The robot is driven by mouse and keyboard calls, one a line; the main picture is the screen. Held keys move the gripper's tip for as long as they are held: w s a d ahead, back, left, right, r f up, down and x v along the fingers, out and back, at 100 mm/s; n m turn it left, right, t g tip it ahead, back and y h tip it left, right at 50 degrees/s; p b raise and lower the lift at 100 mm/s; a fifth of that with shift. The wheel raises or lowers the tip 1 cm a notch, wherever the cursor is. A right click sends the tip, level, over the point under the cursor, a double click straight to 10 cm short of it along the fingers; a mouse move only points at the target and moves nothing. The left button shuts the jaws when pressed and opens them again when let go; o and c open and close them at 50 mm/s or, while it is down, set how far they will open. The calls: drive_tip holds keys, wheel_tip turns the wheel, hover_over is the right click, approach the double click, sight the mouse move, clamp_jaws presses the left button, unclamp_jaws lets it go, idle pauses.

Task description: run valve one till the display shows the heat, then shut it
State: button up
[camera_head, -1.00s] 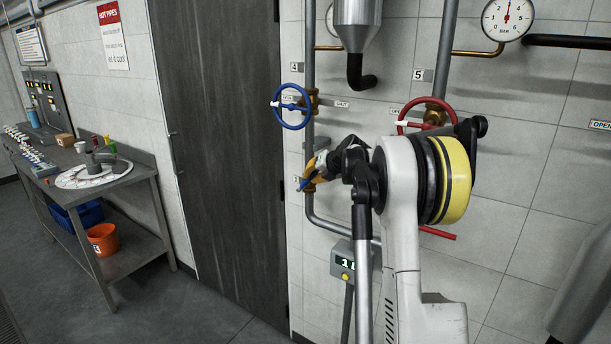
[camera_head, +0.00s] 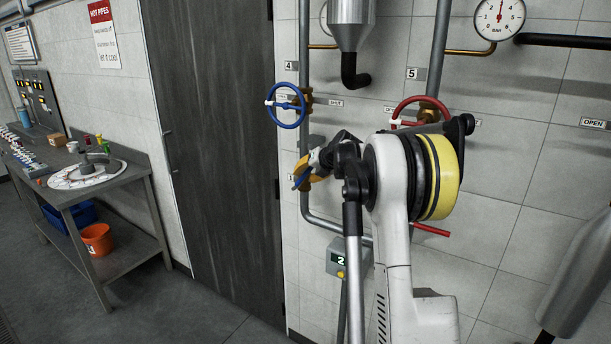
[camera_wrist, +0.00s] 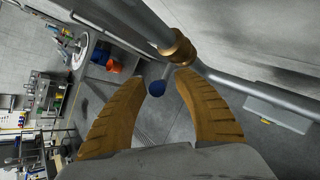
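Valve one, by the tag "1" on the pipe at the left, is mostly hidden behind my gripper (camera_head: 302,176) in the head view. In the wrist view its brass body (camera_wrist: 178,48) sits on the grey pipe beyond the fingers. A blue handle end (camera_wrist: 156,88) shows between the two orange fingers, with a gap on each side. My gripper (camera_wrist: 160,78) is open around it and does not appear to grip it. The display (camera_head: 338,260) is a grey box with a yellow button below the pipe.
A blue handwheel (camera_head: 286,105) tagged 4 is above my gripper. A red handwheel (camera_head: 420,108) tagged 5 is partly behind my arm. A pressure gauge (camera_head: 499,18) hangs upper right. A steel table (camera_head: 130,170) stands left, with an orange bucket (camera_head: 96,239) below.

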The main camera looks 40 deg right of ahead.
drive_tip(key=v, duration=1.2)
